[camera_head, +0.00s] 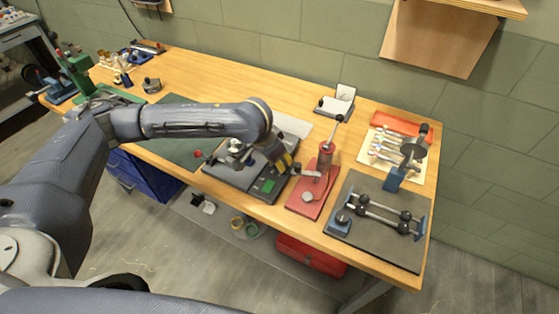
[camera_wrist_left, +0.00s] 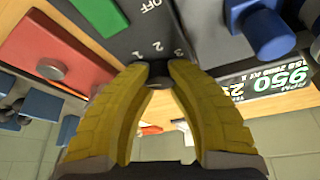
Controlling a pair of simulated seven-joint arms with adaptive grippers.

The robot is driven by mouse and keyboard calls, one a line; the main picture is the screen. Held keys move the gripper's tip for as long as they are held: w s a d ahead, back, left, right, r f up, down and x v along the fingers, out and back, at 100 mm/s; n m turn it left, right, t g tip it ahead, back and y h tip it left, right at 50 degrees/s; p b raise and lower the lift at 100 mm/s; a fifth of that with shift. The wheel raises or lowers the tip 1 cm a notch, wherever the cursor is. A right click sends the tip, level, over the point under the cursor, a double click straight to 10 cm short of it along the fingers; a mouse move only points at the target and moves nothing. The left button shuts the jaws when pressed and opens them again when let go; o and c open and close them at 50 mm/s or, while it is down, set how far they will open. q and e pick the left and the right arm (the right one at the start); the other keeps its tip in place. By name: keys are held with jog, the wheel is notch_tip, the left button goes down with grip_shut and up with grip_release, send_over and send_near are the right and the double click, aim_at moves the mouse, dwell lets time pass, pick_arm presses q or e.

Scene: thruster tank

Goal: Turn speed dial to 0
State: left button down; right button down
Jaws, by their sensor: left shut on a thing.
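The speed dial (camera_wrist_left: 158,74) is a small dark knob at the edge of a dark panel (camera_wrist_left: 142,45), with white marks OFF, 1, 2 and 3 beside it in the left wrist view. The yellow fingers of my left gripper (camera_wrist_left: 158,80) close around the dial from both sides. They hide much of it, and its exact setting cannot be read. In the head view my left gripper (camera_head: 284,163) reaches down to the right end of the dark machine (camera_head: 222,177), near a green patch (camera_head: 268,186). My right gripper is not in view.
A red press (camera_head: 322,170) stands close to the right of my left gripper. A grey mat with a rod fixture (camera_head: 385,216) lies farther right. A lit display (camera_wrist_left: 278,80) reads 950 RPM. The wooden bench (camera_head: 225,82) is clear behind my arm.

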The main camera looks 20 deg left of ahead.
pick_arm(q)
jog(key=shift+f+n+y, duration=0.1)
jog(key=shift+n+y, duration=0.2)
jog(key=shift+n, duration=0.4)
jog(key=c, duration=1.1)
grip_release()
jog(key=v, duration=1.2)
jog(key=shift+a, duration=0.1)
